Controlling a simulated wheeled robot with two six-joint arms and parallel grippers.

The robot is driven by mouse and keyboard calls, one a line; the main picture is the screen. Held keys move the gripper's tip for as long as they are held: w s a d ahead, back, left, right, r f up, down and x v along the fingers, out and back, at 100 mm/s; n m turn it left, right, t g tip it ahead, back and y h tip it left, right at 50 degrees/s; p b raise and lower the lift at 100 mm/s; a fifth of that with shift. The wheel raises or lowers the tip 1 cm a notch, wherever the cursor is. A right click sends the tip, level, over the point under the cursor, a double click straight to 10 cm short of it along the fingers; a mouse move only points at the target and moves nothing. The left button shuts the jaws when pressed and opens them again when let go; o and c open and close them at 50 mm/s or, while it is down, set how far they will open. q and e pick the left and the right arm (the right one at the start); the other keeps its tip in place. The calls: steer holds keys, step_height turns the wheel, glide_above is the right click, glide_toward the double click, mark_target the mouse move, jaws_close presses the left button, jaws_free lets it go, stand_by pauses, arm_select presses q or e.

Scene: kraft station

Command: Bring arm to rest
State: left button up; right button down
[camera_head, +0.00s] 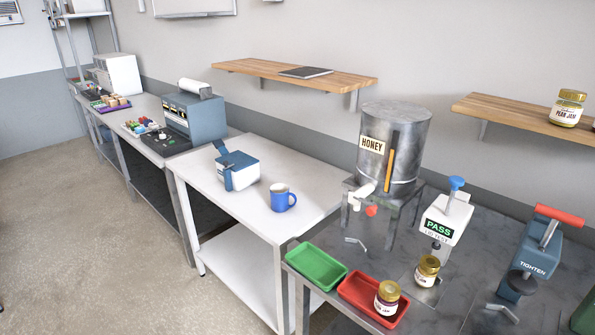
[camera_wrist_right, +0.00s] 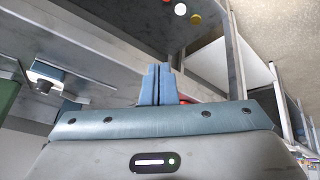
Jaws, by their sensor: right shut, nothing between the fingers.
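My right gripper (camera_wrist_right: 156,72) shows in the right wrist view, its two blue-grey fingers closed together with nothing between them. The fingers point away from the wrist, with a dark grey surface and a metal frame beyond them. I cannot tell that they touch anything. Neither of my arms shows in the head view, and my left gripper is in no view.
A dark worktop (camera_head: 452,300) holds a green tray (camera_head: 316,268), a red tray (camera_head: 352,290) with a jar (camera_head: 387,298), a honey tank (camera_head: 405,140), a PASS device (camera_head: 445,218) and a TIGHTEN device (camera_head: 535,258). A white table (camera_head: 215,190) holds a blue mug (camera_head: 282,199). Floor (camera_head: 90,230) at left is clear.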

steer(key=s+a+f+n+g+y, duration=0.2)
steer(key=s+f, duration=0.1)
steer(key=s, duration=0.5)
steer(key=s+d+f+g+b, duration=0.1)
steer(key=d+f+b, duration=0.15)
steer(key=f, duration=1.75)
steer(key=s+d+f+b, duration=0.1)
steer(key=f+b, duration=0.2)
steer(key=f, duration=1.6)
steer(key=s+f+m+g+b, duration=0.1)
steer(key=s+f+b, duration=0.2)
steer(key=s+f, duration=1.3)
step_height(320, 180, down, 2)
steer(key=shift+s+d+f, duration=0.15)
steer(key=shift+d+f, duration=0.1)
steer(key=shift+d, duration=0.1)
